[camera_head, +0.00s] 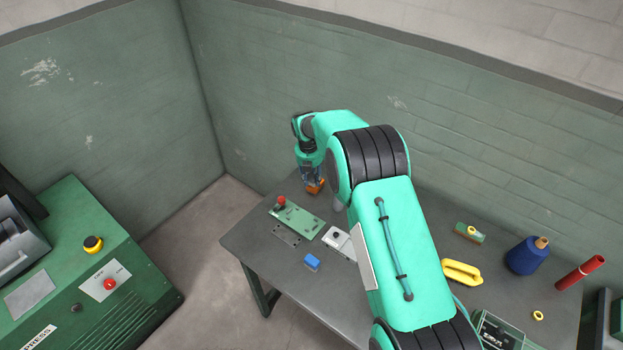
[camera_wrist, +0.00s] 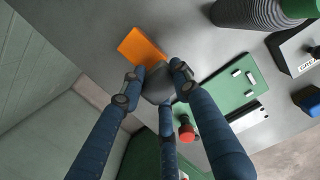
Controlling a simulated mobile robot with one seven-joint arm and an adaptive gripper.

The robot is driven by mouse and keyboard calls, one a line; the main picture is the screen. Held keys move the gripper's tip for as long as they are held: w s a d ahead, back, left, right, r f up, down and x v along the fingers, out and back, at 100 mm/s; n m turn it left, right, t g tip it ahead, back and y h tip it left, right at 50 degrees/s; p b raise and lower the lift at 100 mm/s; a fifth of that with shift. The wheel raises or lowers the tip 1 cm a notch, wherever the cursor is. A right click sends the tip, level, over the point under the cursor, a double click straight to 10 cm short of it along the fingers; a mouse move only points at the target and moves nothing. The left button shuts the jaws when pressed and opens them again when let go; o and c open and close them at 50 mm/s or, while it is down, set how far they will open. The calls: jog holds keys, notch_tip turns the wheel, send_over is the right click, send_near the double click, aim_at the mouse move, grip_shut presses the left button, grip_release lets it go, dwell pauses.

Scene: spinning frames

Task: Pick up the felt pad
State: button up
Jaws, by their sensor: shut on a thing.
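The felt pad looks like a flat orange block (camera_wrist: 140,46), seen from above in the wrist view. My gripper (camera_wrist: 157,75) is shut on its near end, with dark fingertips around it. The fingertips hide that end, and the rest of the pad sticks out beyond them. In the head view, a small part of the orange pad (camera_head: 315,187) shows just under my gripper (camera_head: 312,180), near the back left of the grey table (camera_head: 262,232). I cannot tell whether the pad touches the table.
A green plate with a red knob (camera_head: 297,217) lies close by. A white device (camera_head: 340,241) and a blue block (camera_head: 312,262) are nearer the front. The wall stands behind.

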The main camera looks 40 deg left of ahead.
aim_at(312, 182)
jog(key=s+d+r, duration=0.1)
jog(key=s+d, duration=0.8)
jog(key=d, duration=0.1)
jog(key=shift+s+d+r+b, duration=0.25)
jog(key=shift+s+b, duration=0.1)
jog(key=shift+b, duration=0.1)
jog(key=shift+w+f+g+b, duration=0.15)
jog(key=shift+g+b, duration=0.15)
jog(key=shift+b, duration=0.25)
jog(key=shift+s+r+g, duration=0.2)
jog(key=shift+g, duration=0.1)
jog(key=shift+w, duration=0.1)
dwell(0.3)
jog(key=shift+w+a+f, duration=0.25)
jog(key=shift+w+a, duration=1.55)
jog(key=shift+a, duration=0.15)
jog(key=shift+w+a+f, duration=0.25)
jog(key=shift+w+a, duration=1.55)
jog(key=shift+a, duration=0.15)
jog(key=shift+w+a+f, duration=0.25)
jog(key=shift+w+a, duration=1.55)
jog(key=shift+a, duration=0.15)
jog(key=shift+f+p, duration=0.35)
jog(key=shift+f, duration=1.4)
jog(key=shift+f, duration=0.15)
